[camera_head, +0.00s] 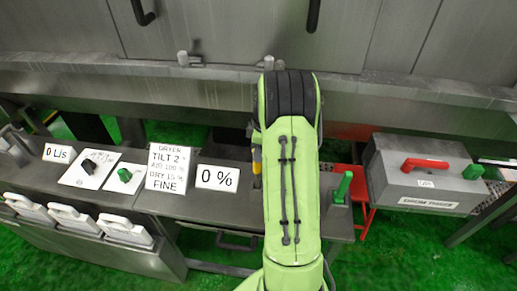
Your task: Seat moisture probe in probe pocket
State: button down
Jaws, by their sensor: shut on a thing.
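My green arm (292,185) reaches from the bottom middle up to the steel machine front and covers what is behind it. My gripper is hidden behind the arm, so its jaws and anything in them do not show. A small yellow part (257,160) peeks out at the arm's left edge; I cannot tell what it belongs to. A short silver fitting (183,58) stands on the machine ledge at left. Another small silver piece (268,62) shows just beyond the arm's top. I cannot tell which, if either, is the probe pocket, and I cannot identify the moisture probe.
A grey console (218,207) with signs, a green knob (124,175) and white handles (125,229) lies at left. A green lever (343,186) stands right of my arm. A grey box (425,183) with a red handle (424,163) is farther right. Green floor is open at lower right.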

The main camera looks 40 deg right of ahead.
jog(key=shift+f+b, duration=0.9)
jog(key=shift+f, duration=0.7)
dwell(0.6)
jog(key=shift+f+b, duration=0.4)
jog(key=shift+b, duration=0.15)
jog(key=shift+f+b, duration=0.95)
jog(key=shift+f, duration=0.2)
jog(key=c, duration=0.7)
grip_release()
jog(key=shift+r, duration=0.1)
jog(key=shift+c, duration=0.2)
notch_tip(320, 180, up, 16)
jog(key=s+d+p, duration=0.1)
jog(key=p, duration=0.1)
jog(key=shift+s+f, duration=0.2)
jog(key=shift+s, duration=0.05)
